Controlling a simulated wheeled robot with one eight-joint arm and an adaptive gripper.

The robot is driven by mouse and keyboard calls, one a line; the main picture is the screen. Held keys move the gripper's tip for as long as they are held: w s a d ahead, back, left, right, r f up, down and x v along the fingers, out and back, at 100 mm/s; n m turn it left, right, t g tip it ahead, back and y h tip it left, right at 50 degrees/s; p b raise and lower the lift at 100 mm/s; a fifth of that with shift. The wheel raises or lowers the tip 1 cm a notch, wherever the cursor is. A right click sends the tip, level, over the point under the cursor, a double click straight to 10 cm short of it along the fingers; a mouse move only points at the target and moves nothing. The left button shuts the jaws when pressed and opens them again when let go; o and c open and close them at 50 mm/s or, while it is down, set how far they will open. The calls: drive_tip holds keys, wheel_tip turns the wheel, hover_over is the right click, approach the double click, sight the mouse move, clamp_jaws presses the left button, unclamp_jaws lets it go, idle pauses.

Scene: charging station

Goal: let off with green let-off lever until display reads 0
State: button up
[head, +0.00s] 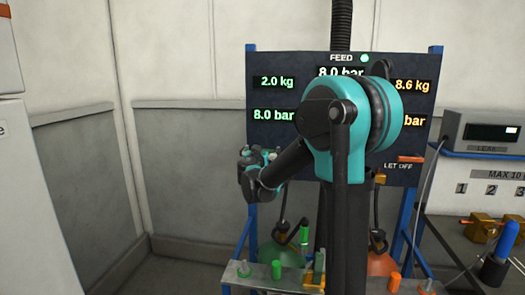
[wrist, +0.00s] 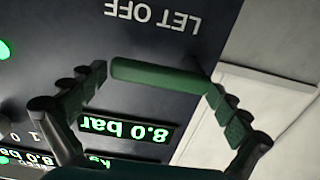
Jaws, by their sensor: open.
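The green let-off lever (wrist: 160,75) is a flat bar under the upside-down LET OFF lettering in the wrist view. My gripper (wrist: 157,80) is open, with one finger on each side of the lever's ends; whether they touch it I cannot tell. In the head view my gripper (head: 258,160) is in front of the panel's left part, and the green lever cannot be made out there. The green pressure display (head: 273,114) reads 8.0 bar; it also shows upside down in the wrist view (wrist: 128,130).
The dark panel (head: 300,66) also has a green 2.0 kg display (head: 277,82), an orange 8.6 kg display (head: 412,86) and an orange lever (head: 411,159). My arm covers its middle. Green and orange fittings stand on the bench (head: 255,272) below. A LEAK box (head: 485,132) is at right.

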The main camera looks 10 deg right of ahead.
drive_tip(key=c, duration=1.5)
drive_tip(key=shift+r+n, duration=0.1)
drive_tip(key=shift+n, duration=0.2)
drive_tip(key=n, duration=0.2)
drive_tip(key=r+n, duration=0.1)
drive_tip(key=shift+a, duration=0.25)
drive_tip(key=n, duration=0.3)
drive_tip(key=a+r+n, duration=0.1)
drive_tip(key=n, duration=0.1)
drive_tip(key=shift+w+a+r, duration=0.1)
drive_tip(key=shift+w, duration=0.15)
drive_tip(key=n, duration=0.1)
drive_tip(key=a+n, duration=0.1)
drive_tip(key=n, duration=0.2)
drive_tip(key=shift+w+a+r+n, duration=0.2)
drive_tip(key=shift+r+n, duration=0.1)
drive_tip(key=n, duration=0.1)
drive_tip(key=a+n, duration=0.1)
drive_tip(key=n, duration=0.2)
drive_tip(key=shift+w+a+n, duration=0.25)
drive_tip(key=shift+n, duration=0.05)
